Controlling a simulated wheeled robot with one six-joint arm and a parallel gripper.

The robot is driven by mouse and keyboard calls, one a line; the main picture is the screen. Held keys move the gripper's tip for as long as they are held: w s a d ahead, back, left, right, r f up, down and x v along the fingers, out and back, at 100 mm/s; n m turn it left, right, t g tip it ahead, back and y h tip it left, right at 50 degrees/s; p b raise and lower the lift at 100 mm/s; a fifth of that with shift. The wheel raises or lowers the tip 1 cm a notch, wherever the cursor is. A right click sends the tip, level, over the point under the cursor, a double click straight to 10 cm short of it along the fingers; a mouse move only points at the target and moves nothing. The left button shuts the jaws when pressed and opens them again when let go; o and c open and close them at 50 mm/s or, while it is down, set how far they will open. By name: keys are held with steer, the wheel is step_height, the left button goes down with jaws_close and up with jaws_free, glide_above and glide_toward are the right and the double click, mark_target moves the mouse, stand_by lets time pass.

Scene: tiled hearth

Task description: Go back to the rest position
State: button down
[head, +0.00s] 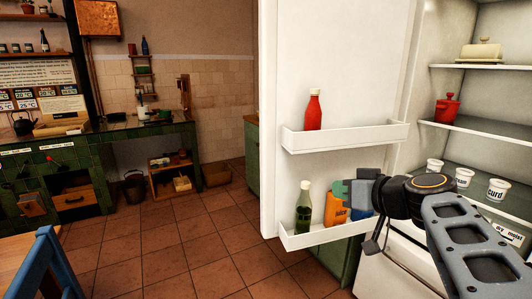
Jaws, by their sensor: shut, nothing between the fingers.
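My gripper (339,190) is in front of the open fridge door (340,70), just above the lower door shelf (325,235). It points left and looks shut and empty. My arm reaches in from the lower right. Behind and below the gripper, an orange container (337,210) stands in the lower door shelf, partly hidden. A green bottle (304,207) stands to its left in the same shelf. I cannot tell whether the gripper touches anything there.
A red bottle (313,110) stands in the upper door shelf (345,137). The fridge interior holds a red pot (447,108), a covered butter dish (481,50) and several white cups. A blue chair (47,262) is at lower left. The tiled floor (165,245) between is clear.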

steer(key=s+a+f+m+g+h+p, duration=0.2)
steer(key=s+g+h+p, duration=0.4)
steer(key=s+p, duration=0.8)
steer(key=m+g+p, duration=0.1)
steer(key=g+p, duration=0.1)
steer(key=p, duration=0.2)
steer(key=shift+g+h, duration=0.3)
steer(key=shift+h, duration=0.1)
